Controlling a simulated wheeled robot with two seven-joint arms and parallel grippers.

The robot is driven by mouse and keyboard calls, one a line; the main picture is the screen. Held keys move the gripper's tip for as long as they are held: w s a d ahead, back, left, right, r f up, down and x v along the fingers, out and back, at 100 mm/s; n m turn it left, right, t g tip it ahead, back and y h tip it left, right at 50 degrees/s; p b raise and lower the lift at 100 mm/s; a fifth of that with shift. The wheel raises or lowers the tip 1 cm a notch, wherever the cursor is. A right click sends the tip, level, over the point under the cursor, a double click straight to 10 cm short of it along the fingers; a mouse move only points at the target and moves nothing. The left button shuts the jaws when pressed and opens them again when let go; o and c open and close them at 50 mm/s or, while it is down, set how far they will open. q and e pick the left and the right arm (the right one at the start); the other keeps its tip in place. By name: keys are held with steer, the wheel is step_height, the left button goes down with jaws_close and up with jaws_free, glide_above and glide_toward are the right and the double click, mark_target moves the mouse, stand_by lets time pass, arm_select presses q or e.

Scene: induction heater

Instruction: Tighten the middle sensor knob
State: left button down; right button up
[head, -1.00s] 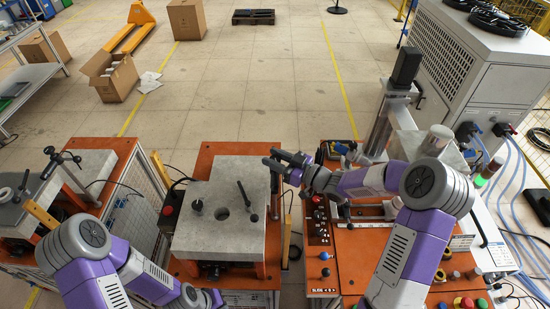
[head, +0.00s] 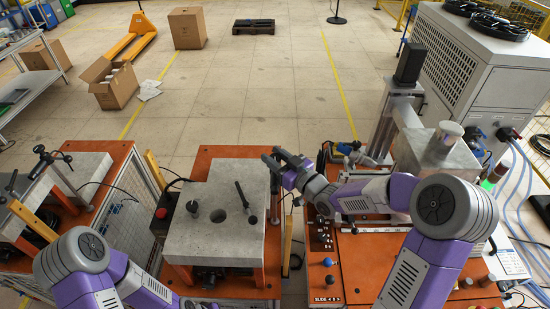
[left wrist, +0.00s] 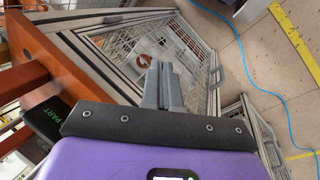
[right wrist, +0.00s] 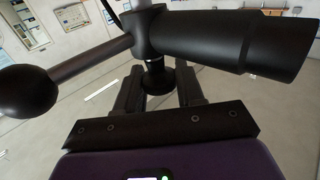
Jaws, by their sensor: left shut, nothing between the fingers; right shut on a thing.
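The middle sensor knob (right wrist: 155,78) is black. In the right wrist view its dark stem sits between my right fingers (right wrist: 160,95), below a thick black cylinder (right wrist: 220,40) and an arm ending in a ball (right wrist: 28,92). In the head view my right gripper (head: 274,162) is shut at the top of a dark post (head: 275,207) at the right edge of the middle grey block (head: 205,240); the gripper mostly hides the knob there. My left gripper (left wrist: 162,88) is shut and empty beside a mesh-sided frame; it is barely visible at the head view's bottom edge.
An orange control table (head: 350,260) lies right. A similar station (head: 88,180) stands left.

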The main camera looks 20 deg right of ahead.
steer(key=o, duration=1)
steer(key=shift+r, duration=0.25)
steer(key=shift+c, duration=0.2)
steer(key=shift+f, duration=0.1)
steer(key=shift+s+d, duration=0.1)
steer(key=shift+s, duration=0.1)
steer(key=v, duration=0.7)
steer(key=shift+b, duration=0.35)
